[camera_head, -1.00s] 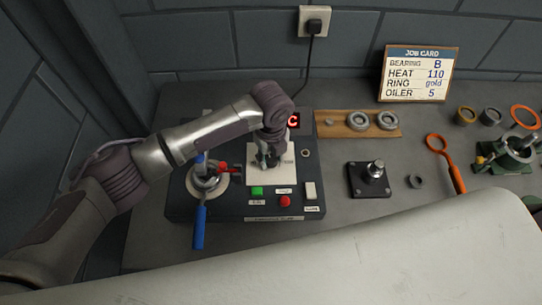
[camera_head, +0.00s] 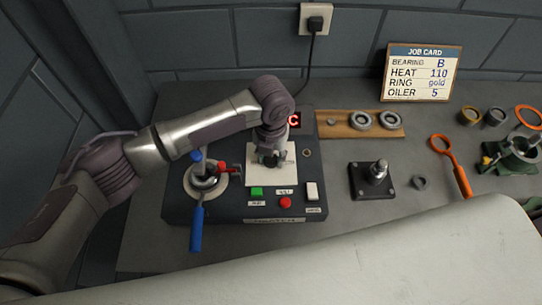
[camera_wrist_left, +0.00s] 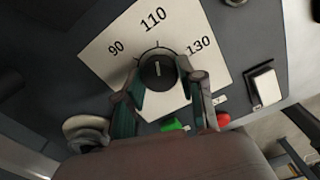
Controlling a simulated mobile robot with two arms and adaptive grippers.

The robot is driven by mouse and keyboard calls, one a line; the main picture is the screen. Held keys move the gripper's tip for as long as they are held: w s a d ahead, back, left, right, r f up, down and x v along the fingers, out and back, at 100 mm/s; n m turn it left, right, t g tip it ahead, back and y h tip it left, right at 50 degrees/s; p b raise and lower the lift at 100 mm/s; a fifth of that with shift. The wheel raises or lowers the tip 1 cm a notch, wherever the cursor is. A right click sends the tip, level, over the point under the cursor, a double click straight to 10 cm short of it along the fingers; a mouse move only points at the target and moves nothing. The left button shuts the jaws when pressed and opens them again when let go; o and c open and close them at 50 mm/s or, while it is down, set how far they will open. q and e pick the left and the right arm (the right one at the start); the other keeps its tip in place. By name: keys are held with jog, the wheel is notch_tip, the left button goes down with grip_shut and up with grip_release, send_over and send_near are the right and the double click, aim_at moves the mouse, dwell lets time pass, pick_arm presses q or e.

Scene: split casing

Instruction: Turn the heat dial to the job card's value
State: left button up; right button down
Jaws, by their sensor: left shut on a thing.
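The heat dial (camera_wrist_left: 158,71) is a round black knob on a white scale plate (camera_wrist_left: 105,55) marked 90, 110 and 130. Its pale pointer line points up towards the 110 mark, as far as I can see. My left gripper (camera_wrist_left: 160,80) is shut on the dial, one finger on each side. In the head view my left gripper (camera_head: 269,158) comes down over the plate and hides most of the dial. The job card (camera_head: 421,72) leans at the back wall and reads HEAT 110. My right gripper is not in view.
The dark heater box (camera_head: 235,210) carries a blue-handled lever (camera_head: 197,225), a green button (camera_head: 257,191), a red button (camera_head: 285,202) and a white switch (camera_head: 312,191). A wooden board (camera_head: 346,130) with rings and a black post base (camera_head: 371,182) stand to the right.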

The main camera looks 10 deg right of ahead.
aim_at(271, 159)
pick_arm(q)
jog(key=shift+r+m, duration=0.1)
jog(key=shift+m, duration=0.3)
jog(key=shift+w, duration=0.1)
jog(key=o, duration=1.1)
jog(key=shift+o, duration=0.2)
notch_tip(271, 159, up, 12)
